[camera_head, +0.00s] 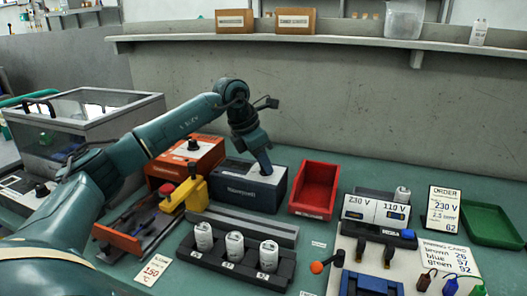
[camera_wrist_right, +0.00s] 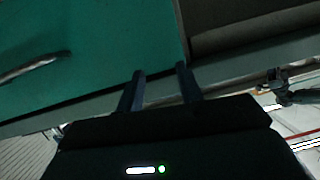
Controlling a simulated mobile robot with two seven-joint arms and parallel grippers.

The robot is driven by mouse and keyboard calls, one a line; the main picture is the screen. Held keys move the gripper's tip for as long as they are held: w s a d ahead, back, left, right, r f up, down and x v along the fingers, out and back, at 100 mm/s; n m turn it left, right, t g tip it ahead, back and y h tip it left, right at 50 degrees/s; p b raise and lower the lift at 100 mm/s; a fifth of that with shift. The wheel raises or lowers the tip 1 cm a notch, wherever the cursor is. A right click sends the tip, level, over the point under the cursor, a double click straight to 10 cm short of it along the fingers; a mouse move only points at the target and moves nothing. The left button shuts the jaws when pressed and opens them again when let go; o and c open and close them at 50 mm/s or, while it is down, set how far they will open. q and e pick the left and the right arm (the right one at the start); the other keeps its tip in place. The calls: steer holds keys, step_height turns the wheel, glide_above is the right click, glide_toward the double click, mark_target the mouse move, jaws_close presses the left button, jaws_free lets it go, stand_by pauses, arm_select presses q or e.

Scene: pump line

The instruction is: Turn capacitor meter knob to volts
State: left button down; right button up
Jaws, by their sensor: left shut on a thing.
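A dark blue box marked Honeywell (camera_head: 247,190) stands on the bench in the head view. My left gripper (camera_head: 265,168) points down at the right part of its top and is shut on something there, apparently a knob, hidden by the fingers. An orange box (camera_head: 184,165) stands to its left with a black knob (camera_head: 193,143) on top. I cannot read any dial marks, and which box is the capacitor meter is not clear. My right gripper (camera_wrist_right: 161,88) shows in the right wrist view, open and empty, its fingers apart.
A red bin (camera_head: 314,188) stands right of the blue box. In front are a black rack (camera_head: 225,262) with several white capacitors and a yellow clamp fixture (camera_head: 190,190). At right are a 230 V/110 V unit (camera_head: 376,212), an order card (camera_head: 442,210) and a green tray (camera_head: 492,228).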

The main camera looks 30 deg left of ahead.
arm_select(q)
steer(key=shift+r+m+p, duration=0.15)
steer(key=shift+m+p, duration=0.15)
steer(key=shift+m, duration=0.1)
steer(key=shift+m+h+p, duration=0.4)
steer(key=shift+m+p, duration=0.15)
steer(key=shift+m, duration=0.15)
steer(key=shift+w, duration=0.1)
steer(key=shift+f+m, duration=0.2)
steer(key=shift+m, duration=0.1)
arm_select(e)
steer(key=shift+w+a+f+g, duration=0.15)
steer(key=shift+a+f+g, duration=0.15)
steer(key=shift+f+g, duration=0.15)
arm_select(q)
steer(key=c, duration=1.2)
jaws_free()
arm_select(e)
steer(key=shift+r, duration=0.2)
